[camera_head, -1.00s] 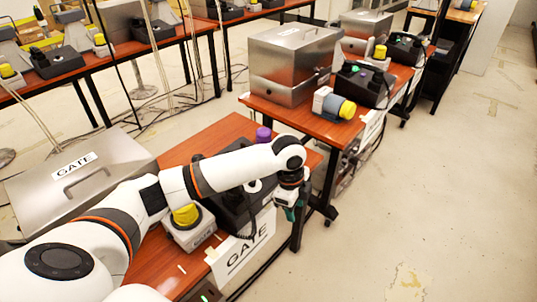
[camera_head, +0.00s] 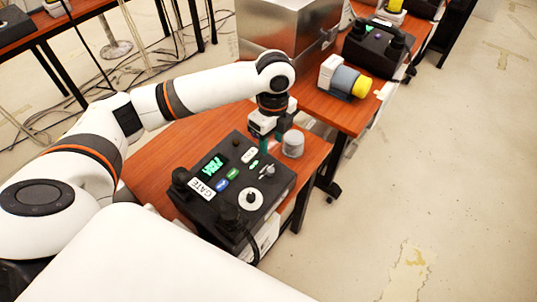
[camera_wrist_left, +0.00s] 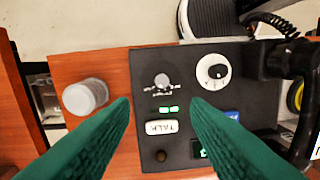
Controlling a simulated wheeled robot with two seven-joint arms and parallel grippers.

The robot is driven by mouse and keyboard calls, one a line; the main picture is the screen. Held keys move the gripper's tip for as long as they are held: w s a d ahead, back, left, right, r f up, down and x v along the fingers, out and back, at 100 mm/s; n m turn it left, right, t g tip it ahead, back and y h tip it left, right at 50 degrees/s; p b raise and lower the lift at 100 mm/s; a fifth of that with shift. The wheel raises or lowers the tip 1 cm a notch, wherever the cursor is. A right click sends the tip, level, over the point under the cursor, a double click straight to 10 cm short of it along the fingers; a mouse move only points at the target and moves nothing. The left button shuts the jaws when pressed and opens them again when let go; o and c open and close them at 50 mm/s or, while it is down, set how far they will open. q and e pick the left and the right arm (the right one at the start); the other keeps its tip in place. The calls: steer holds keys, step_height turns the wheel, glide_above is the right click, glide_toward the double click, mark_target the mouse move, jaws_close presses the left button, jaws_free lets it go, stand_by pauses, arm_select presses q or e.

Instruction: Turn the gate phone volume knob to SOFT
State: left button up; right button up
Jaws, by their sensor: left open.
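The black gate phone (camera_head: 222,178) lies on the near wooden table, with a GATE label and a lit green display. In the left wrist view its panel (camera_wrist_left: 145,66) shows a small grey knob (camera_wrist_left: 162,82) on a printed scale, too small to read. A white dial with a black knob (camera_wrist_left: 212,72) sits to its right, and a white TALK button (camera_wrist_left: 161,127) below. My left gripper (camera_head: 264,146) is over the phone's far end, pointing down. Its green fingers (camera_wrist_left: 159,102) are open and empty, spread either side below the grey knob. My right gripper is not in view.
A grey cylinder (camera_head: 292,145) stands on the table just beyond the phone, close to my left gripper; it also shows in the wrist view (camera_wrist_left: 85,96). The corded handset (camera_wrist_left: 292,62) lies along the phone's right side. Another table holds a yellow-capped device (camera_head: 345,78) and a metal box.

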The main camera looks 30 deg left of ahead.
arm_select(q)
glide_above(270, 169)
step_height(270, 169, down, 5)
steer(key=shift+d, duration=0.1)
step_height(270, 169, down, 5)
steer(key=shift+r, duration=0.1)
steer(key=shift+f, duration=0.4)
steer(key=c, duration=0.4)
jaws_close()
steer(key=shift+p, duration=0.3)
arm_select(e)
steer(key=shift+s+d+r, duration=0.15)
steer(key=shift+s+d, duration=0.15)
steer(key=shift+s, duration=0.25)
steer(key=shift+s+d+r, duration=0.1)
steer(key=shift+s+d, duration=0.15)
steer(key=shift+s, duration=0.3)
